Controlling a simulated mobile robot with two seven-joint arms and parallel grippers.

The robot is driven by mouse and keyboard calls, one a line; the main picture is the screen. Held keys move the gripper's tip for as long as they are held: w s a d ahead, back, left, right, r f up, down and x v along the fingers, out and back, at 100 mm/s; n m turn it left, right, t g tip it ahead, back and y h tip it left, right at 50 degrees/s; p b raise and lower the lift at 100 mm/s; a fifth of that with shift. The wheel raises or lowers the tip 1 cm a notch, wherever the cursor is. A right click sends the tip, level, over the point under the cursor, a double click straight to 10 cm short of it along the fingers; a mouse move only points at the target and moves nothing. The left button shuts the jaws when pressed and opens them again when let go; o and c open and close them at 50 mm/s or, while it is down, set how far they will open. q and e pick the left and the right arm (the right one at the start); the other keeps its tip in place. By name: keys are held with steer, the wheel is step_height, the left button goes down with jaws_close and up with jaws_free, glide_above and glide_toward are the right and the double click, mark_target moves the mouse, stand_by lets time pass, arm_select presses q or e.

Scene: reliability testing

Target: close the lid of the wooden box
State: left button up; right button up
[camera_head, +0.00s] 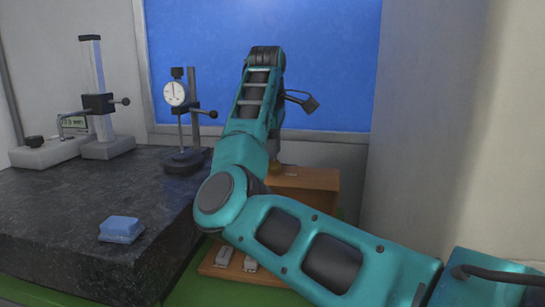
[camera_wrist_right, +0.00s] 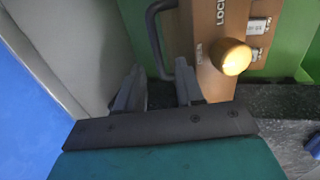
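The wooden box (camera_head: 325,203) stands behind my right arm in the head view, which hides much of it. Pale metal blocks (camera_head: 245,262) show uncovered in its low front part (camera_head: 213,269), so the box looks open. In the right wrist view, the wooden part (camera_wrist_right: 212,78) bears lettering, a round yellowish knob (camera_wrist_right: 236,57) and a dark bar handle (camera_wrist_right: 155,40). My right gripper (camera_wrist_right: 160,85) is open, its two fingers apart beside the wood near the handle. I cannot tell whether they touch it. My left gripper is not in view.
A dark stone slab (camera_head: 90,205) fills the left, with a small blue box (camera_head: 121,228) on it. A dial gauge on a stand (camera_head: 182,120) and a height gauge (camera_head: 98,100) stand at its back. A pale wall (camera_head: 435,110) rises close on the right.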

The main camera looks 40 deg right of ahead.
steer(key=shift+x, duration=1)
jaws_close()
stand_by(0.8)
